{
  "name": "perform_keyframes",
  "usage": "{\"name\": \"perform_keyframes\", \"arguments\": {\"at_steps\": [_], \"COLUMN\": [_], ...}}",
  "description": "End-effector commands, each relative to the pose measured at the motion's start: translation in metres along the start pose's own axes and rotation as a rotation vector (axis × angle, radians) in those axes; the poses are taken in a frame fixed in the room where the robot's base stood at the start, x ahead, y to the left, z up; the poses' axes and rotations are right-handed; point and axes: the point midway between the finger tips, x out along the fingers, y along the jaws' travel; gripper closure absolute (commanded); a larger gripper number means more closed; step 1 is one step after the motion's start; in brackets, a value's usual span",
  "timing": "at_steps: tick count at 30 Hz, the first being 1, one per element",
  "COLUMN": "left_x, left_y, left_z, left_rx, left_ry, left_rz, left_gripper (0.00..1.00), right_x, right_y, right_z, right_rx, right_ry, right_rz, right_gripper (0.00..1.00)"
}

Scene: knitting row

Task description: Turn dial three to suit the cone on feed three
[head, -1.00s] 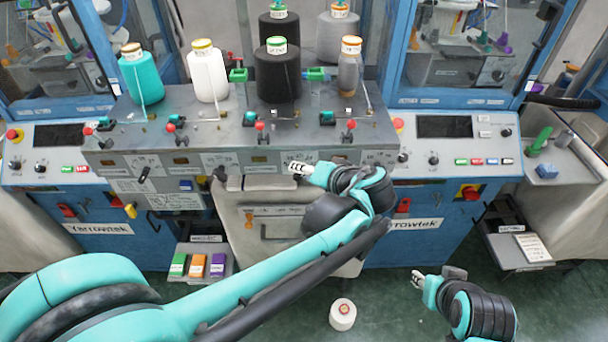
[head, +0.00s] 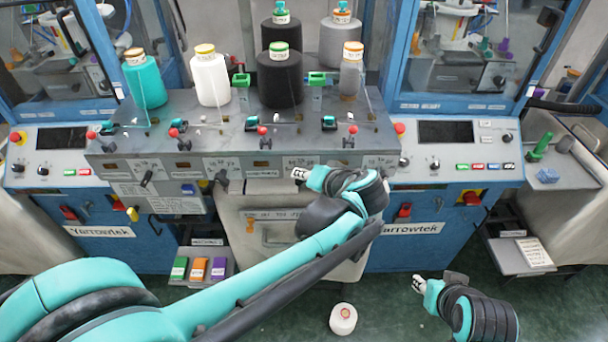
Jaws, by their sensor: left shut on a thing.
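Several yarn cones stand on the machine's top deck: a teal cone (head: 146,86), a white cone (head: 211,80), a black cone with a green top (head: 279,80) and a smaller grey cone (head: 351,80). The black one is third from the left in the front row. Below, the front panel carries small dark dials, with the first (head: 146,179) and second (head: 221,178) visible. My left gripper (head: 299,174) is at the panel under the third label (head: 300,162), shut on dial three, which its fingers hide. My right gripper (head: 418,284) hangs low over the floor, away from the panel; its finger gap is unclear.
Red-knobbed levers (head: 262,131) line the deck's front edge above the dials. A white cone (head: 343,319) stands on the floor. A small tray (head: 228,268) holds green, orange and purple boxes at lower left. Control panels (head: 455,155) flank the machine.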

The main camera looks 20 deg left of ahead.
Motion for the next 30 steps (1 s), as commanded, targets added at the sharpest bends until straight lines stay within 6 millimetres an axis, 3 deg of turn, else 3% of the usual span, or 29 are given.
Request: {"name": "perform_keyframes", "arguments": {"at_steps": [15, 30], "left_x": [-0.001, 0.001], "left_y": [-0.007, -0.006], "left_z": [0.0, 0.002], "left_rx": [-0.268, -0.44], "left_ry": [-0.003, -0.001], "left_rz": [0.264, 0.44], "left_gripper": [1.0, 1.0], "right_x": [-0.036, -0.048], "right_y": [0.0, 0.0], "right_z": [-0.026, -0.034], "right_rx": [0.0, 0.0], "right_ry": [0.0, 0.0], "right_rz": [0.0, 0.0], "right_gripper": [0.65, 0.65]}}
